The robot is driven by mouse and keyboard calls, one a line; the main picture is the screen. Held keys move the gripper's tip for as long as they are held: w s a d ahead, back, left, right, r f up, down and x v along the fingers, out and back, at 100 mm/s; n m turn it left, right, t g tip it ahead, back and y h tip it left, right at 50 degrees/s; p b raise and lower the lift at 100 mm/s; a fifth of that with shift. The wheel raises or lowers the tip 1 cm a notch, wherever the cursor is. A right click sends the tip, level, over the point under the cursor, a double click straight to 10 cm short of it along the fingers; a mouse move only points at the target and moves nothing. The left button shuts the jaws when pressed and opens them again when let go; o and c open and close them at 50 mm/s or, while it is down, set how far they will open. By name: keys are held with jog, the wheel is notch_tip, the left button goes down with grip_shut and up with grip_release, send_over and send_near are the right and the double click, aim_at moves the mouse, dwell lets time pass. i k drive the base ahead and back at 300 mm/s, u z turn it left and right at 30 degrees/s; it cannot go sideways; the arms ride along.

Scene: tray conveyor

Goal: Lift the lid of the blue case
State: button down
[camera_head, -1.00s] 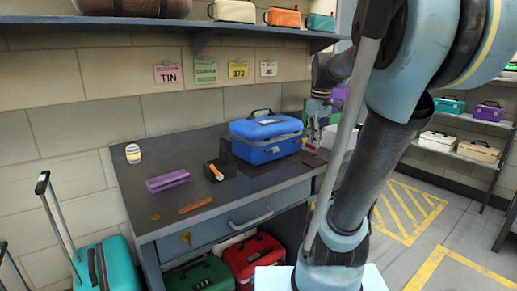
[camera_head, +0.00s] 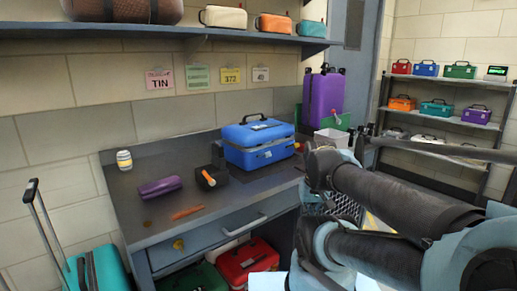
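The blue case (camera_head: 259,142) stands upright near the back right of the dark workbench (camera_head: 225,196). Its lid (camera_head: 258,128) is down, with a dark handle on top and a pale seam and latches along the front. My arm comes in from the lower right, and its links cover the area right of the bench. The arm's far end, with my gripper, is right of the case and in front of it, apart from it. The fingers cannot be made out clearly among the links, so their opening cannot be told. Nothing is seen held.
On the bench are a jar (camera_head: 124,160), a purple block (camera_head: 160,187), an orange-brown strip (camera_head: 187,213) and a black holder with an orange handle (camera_head: 212,178). A purple suitcase (camera_head: 323,97) and a white bin (camera_head: 331,138) stand right of the case. A shelf (camera_head: 170,32) overhangs the back.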

aim_at(241, 135)
jog(key=z, duration=0.4)
jog(key=k, duration=1)
jog(key=u, duration=0.4)
jog(key=i, duration=0.5)
